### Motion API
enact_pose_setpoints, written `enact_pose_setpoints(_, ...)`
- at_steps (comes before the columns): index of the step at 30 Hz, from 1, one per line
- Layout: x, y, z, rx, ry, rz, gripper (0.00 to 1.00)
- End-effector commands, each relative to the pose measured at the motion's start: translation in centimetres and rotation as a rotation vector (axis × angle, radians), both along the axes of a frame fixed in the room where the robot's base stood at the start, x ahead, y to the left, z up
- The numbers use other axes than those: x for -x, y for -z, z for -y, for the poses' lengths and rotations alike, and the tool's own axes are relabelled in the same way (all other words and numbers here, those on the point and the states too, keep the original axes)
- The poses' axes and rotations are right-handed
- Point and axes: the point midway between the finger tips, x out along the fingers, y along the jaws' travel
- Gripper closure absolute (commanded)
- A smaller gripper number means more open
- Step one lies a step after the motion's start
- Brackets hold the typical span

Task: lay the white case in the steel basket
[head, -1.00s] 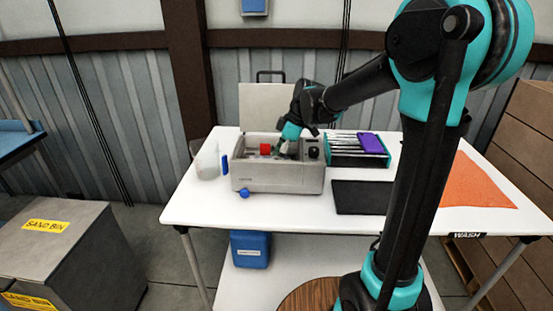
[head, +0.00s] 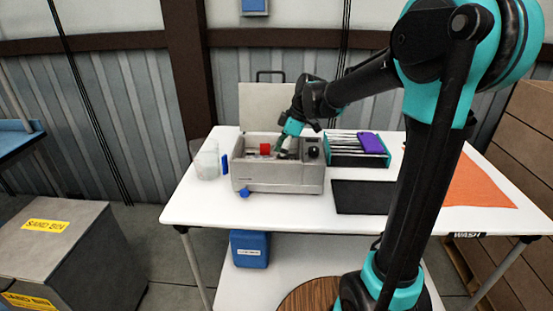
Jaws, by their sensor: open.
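My gripper (head: 279,147) is open, with its fingers pointing down into a grey box (head: 277,179) whose lid stands raised at the back. The fingertips are small and partly hidden by the box, so I cannot tell if they touch anything. I cannot pick out a white case with certainty; small light and dark shapes lie in the box below my gripper. A pale, see-through container (head: 207,159) stands left of the box; I cannot tell whether it is the steel basket.
A black mat (head: 362,197) and orange cloth (head: 478,186) lie on the white table (head: 290,211).

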Motion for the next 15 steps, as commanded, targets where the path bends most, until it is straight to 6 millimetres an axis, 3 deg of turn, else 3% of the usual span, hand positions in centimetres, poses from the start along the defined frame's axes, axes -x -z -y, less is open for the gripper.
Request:
enact_pose_setpoints(9,0.1,-5.9,2.5,0.000,0.002,-0.001,0.13)
enact_pose_setpoints(15,0.0,-8.6,3.6,0.000,0.001,0.001,0.13)
